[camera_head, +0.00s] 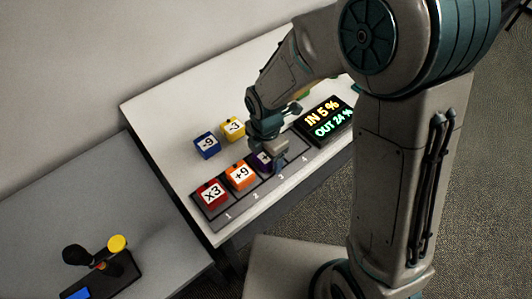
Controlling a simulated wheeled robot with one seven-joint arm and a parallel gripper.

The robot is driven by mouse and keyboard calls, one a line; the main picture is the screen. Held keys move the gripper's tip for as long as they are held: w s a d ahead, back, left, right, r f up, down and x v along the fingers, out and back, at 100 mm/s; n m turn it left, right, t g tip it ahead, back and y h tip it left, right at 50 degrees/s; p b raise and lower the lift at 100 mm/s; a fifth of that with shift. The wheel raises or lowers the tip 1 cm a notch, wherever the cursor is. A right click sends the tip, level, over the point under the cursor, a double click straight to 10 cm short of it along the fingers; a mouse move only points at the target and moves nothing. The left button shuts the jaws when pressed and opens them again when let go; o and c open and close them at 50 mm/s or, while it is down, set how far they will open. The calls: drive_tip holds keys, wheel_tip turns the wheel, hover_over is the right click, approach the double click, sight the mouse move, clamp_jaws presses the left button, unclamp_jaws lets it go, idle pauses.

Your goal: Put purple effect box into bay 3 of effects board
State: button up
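The purple effect box (262,161) is at bay 3 of the dark effects board (292,157), right of the orange box. My gripper (275,163) is right over it and hides its top and right side. I cannot tell whether the fingers grip the box or are open around it, nor whether the box rests fully on the board. Bay 4 is empty.
A red "x3" box (210,193) stands in bay 1 and an orange "+9" box (240,175) in bay 2. A blue "-9" box (207,145) and a yellow "-3" box (232,128) stand behind. A display (325,121) reads "IN 5 %", "OUT 24 %". A joystick unit (102,272) sits lower left.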

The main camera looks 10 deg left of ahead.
drive_tip(key=shift+r, duration=0.1)
wheel_tip(320, 180, up, 12)
drive_tip(key=s+d+r+m+t, duration=0.1)
drive_tip(key=s+d+m, duration=0.1)
drive_tip(key=d+m, duration=0.5)
drive_tip(key=s+d+r+m+t, duration=0.1)
drive_tip(key=s+d+r+m, duration=0.1)
drive_tip(key=d+m, duration=0.6)
drive_tip(key=s+d+r+m+t, duration=0.1)
drive_tip(key=s+d+r+m, duration=0.1)
drive_tip(key=s+d+m, duration=0.2)
drive_tip(key=d+m, duration=0.3)
drive_tip(key=m, duration=0.5)
drive_tip(key=shift+d+r+m, duration=0.15)
drive_tip(key=shift+d+m, duration=0.15)
drive_tip(key=shift+m, duration=0.1)
